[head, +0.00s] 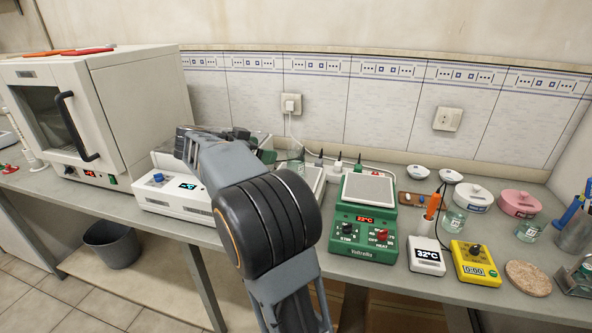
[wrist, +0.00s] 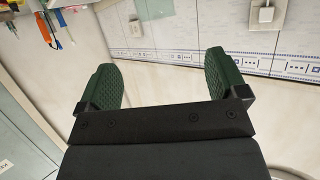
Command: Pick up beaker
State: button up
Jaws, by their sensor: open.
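A clear glass vessel that looks like a beaker (head: 296,158) stands at the back of the bench, just right of my arm and partly hidden by it. Small labelled glass vessels (head: 455,221) and (head: 529,231) stand on the right of the bench; I cannot tell which is the task's beaker. My gripper (wrist: 161,84) shows in the wrist view with its two green pads wide apart and nothing between them. In the head view it is mostly hidden behind my arm, near the white device. No beaker can be made out in the wrist view.
A green hotplate stirrer (head: 367,220) stands right of my arm, and a white device (head: 172,193) left of it. A white oven (head: 95,115) fills the left end. A white thermometer display (head: 427,256), yellow timer (head: 474,263) and cork mat (head: 528,278) crowd the right front.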

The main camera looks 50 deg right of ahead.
aim_at(303, 154)
jog(key=x, duration=0.4)
jog(key=b+x, duration=0.1)
jog(key=x, duration=0.3)
jog(key=b+x, duration=0.1)
jog(key=x, duration=0.4)
jog(key=shift+s+a+f, duration=0.1)
jog(key=shift+s+a, duration=0.05)
jog(key=shift+s, duration=0.1)
jog(key=c, duration=1.1)
jog(key=shift+s+a+r+p, duration=0.55)
jog(key=shift+s+a+r, duration=1.1)
jog(key=shift+r, duration=0.55)
jog(key=shift+s+a+r+p, duration=0.55)
jog(key=shift+s+a+r, duration=1.05)
jog(key=shift+r, duration=0.6)
jog(key=shift+s+a+r+p, duration=0.55)
jog(key=shift+s+a+r, duration=1.1)
jog(key=shift+r, duration=0.55)
